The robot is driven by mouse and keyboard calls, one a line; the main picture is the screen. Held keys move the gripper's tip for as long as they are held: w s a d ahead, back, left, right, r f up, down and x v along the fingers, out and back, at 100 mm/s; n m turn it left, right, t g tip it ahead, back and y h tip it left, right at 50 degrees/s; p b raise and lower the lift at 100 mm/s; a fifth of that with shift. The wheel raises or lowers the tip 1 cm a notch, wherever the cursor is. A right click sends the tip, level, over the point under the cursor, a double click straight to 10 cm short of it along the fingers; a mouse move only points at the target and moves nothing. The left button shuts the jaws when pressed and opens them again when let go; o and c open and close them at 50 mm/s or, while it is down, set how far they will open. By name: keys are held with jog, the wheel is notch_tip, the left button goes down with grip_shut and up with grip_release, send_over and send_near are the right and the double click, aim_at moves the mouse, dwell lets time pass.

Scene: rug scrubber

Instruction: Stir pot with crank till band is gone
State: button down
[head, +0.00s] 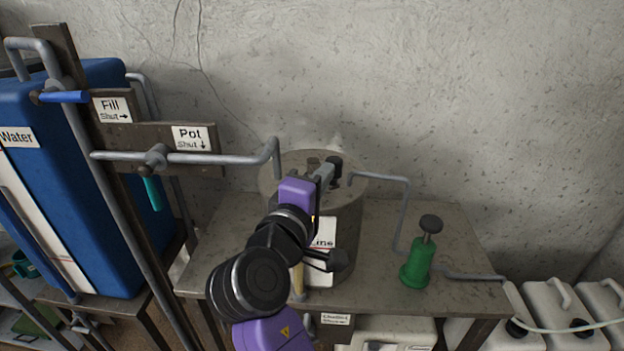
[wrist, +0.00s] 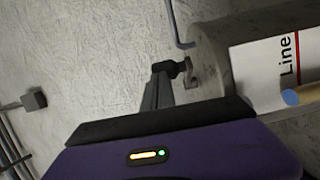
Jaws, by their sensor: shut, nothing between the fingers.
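The grey cylindrical pot (head: 349,225) stands on the table and carries a white card reading "Line" with a red stripe. The card also shows in the wrist view (wrist: 265,75). My gripper (head: 334,170) is over the pot's top, its fingers shut and empty. In the wrist view the dark fingertips (wrist: 170,68) are close beside a small brownish-grey bracket-like part (wrist: 190,73), possibly part of the crank; I cannot tell if they touch. A tan tube (head: 297,279) stands at the pot's front. My arm hides much of the pot, and I cannot make out a band.
Pipes enter the pot from left and right. A green hand pump (head: 417,263) stands on the table (head: 463,235) at right. A blue water tank (head: 108,180) and a valve board labelled Fill and Pot (head: 135,137) are left. White canisters (head: 545,310) sit lower right.

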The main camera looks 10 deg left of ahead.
jog(key=shift+w+d, duration=0.2)
jog(key=shift+d, duration=0.2)
jog(key=shift+d, duration=0.15)
dwell(0.4)
